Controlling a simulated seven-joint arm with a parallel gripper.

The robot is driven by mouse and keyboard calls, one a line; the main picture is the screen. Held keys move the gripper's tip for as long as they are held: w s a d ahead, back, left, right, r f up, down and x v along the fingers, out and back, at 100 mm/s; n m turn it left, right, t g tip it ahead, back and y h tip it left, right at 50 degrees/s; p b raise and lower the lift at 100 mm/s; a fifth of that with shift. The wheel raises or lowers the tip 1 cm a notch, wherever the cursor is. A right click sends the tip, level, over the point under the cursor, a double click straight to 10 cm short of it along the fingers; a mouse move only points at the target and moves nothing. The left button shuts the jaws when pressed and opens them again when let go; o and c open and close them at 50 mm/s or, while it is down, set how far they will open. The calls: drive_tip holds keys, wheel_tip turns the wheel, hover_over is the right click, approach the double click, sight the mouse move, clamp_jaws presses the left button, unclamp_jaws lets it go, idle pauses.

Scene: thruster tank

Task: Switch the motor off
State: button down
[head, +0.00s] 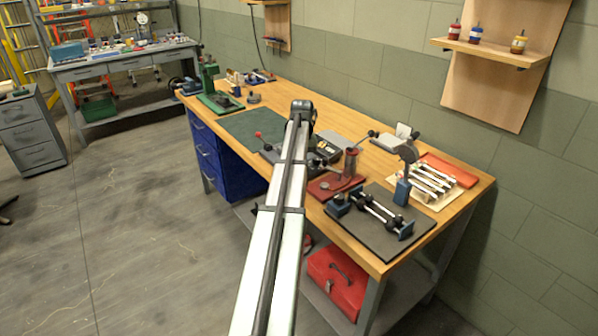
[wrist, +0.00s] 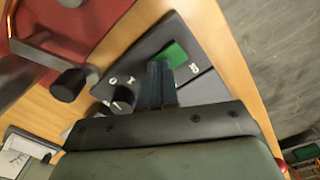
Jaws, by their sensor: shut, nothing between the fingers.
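In the wrist view a dark grey control box (wrist: 205,85) lies on the wooden bench. It carries a black rotary knob (wrist: 123,98) with white marks beside it, which look like O and I; which mark the knob points to is unclear. A green rectangle (wrist: 174,55) and a small white symbol (wrist: 194,68) are also on its face. My gripper (wrist: 160,70) is shut and empty over the box, between knob and green rectangle. Whether its tips touch the box is unclear. No running motor can be made out. In the head view my arm hides the gripper.
A red base (wrist: 65,25) with a lever and black ball handle (wrist: 69,85) stands close to the knob. In the head view the wooden bench (head: 290,96) also holds a dark mat with a shaft rig (head: 385,228) and a green mat (head: 250,128).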

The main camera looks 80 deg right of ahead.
drive_tip(key=shift+r, duration=3.5)
